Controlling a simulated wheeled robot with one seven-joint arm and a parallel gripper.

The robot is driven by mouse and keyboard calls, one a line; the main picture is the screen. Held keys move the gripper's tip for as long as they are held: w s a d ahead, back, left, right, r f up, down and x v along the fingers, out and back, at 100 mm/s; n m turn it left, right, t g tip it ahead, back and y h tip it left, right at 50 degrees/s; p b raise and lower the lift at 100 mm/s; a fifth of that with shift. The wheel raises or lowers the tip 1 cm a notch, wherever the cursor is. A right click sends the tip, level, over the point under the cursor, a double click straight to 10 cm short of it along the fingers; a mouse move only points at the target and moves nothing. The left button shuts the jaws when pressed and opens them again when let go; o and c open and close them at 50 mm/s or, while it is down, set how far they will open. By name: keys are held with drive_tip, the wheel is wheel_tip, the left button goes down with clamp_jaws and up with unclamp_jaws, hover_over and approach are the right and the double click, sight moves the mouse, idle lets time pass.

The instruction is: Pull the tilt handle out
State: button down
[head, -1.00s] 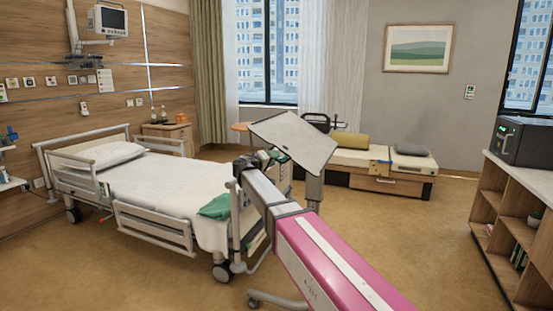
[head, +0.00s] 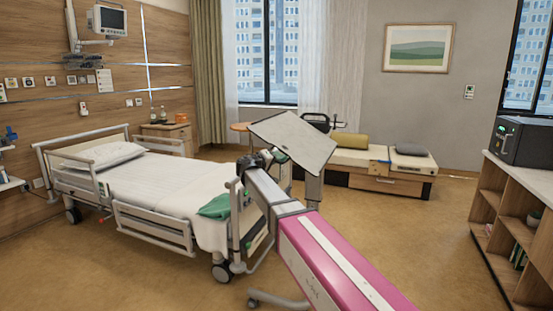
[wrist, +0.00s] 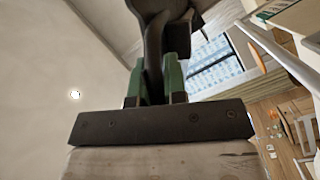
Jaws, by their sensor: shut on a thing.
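The tilt handle (wrist: 154,58) is a dark curved bar in the wrist view. My gripper (wrist: 157,82) has green fingers that stand on either side of this bar and are shut on it. The handle's upper end runs into a wider dark part at the top of the picture. In the head view, the grey overbed table top (head: 293,138) is tilted, and my arm reaches to its near left side. The handle and my jaws cannot be made out clearly there.
The bed (head: 150,180) stands left of my arm, with a green cloth (head: 214,206) at its foot end. The table's column (head: 314,188) stands behind my arm. A shelf unit (head: 510,215) is at the right. Floor between arm and shelf is clear.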

drive_tip(key=shift+s+a, duration=0.2)
drive_tip(key=shift+s, duration=0.3)
drive_tip(key=shift+s+a, duration=0.15)
drive_tip(key=shift+s, duration=0.35)
drive_tip(key=c, duration=1.2)
unclamp_jaws()
drive_tip(key=shift+o, duration=0.2)
drive_tip(key=shift+s+a, duration=0.1)
drive_tip(key=shift+a, duration=0.05)
drive_tip(key=v, duration=1)
drive_tip(key=shift+s+a, duration=0.15)
drive_tip(key=shift+s, duration=0.15)
